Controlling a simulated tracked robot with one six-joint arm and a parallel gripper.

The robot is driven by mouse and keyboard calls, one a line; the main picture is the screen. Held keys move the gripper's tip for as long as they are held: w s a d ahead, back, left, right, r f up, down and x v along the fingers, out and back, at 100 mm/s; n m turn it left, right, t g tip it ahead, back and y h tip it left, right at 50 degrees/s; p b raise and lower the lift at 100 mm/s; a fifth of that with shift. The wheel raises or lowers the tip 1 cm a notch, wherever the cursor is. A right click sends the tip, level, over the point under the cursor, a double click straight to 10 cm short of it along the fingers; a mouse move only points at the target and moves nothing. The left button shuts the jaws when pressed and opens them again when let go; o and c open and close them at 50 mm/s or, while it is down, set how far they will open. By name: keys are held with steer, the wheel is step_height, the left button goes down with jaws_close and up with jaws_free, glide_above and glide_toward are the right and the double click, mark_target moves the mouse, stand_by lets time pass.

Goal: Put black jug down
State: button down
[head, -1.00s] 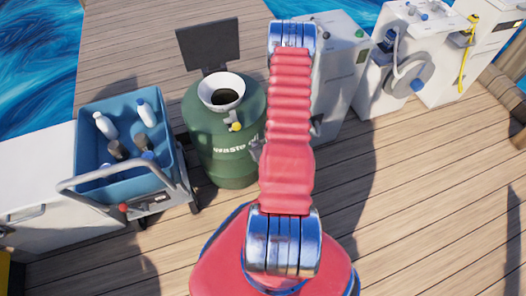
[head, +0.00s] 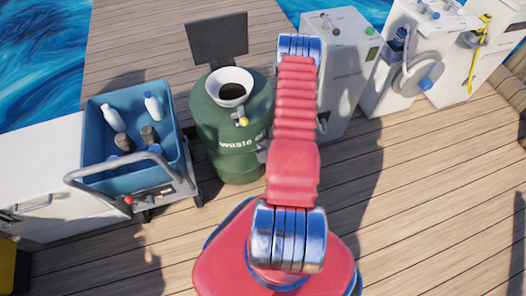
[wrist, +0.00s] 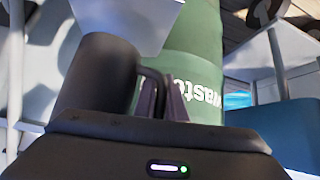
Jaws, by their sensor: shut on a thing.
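The black jug (wrist: 95,82) shows in the wrist view, left of centre and tilted. My gripper (wrist: 165,100) is shut on the black jug at its handle. The green waste oil drum (wrist: 196,60) is behind the jug and fingers in the wrist view. In the head view my red arm stretches forward, and the jug and fingertips are hidden behind it or cannot be made out.
The waste oil drum (head: 230,150) with a white funnel (head: 231,86) stands left of my arm. Left of it is a cart with a blue bin (head: 100,105) holding several bottles. White cabinets (head: 340,75) line the back right. Deck at right is clear.

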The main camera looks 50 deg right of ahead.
steer(key=shift+f, duration=0.3)
steer(key=shift+f, duration=2.05)
steer(key=c, duration=1.8)
jaws_free()
steer(key=shift+f, duration=0.1)
steer(key=v, duration=1.2)
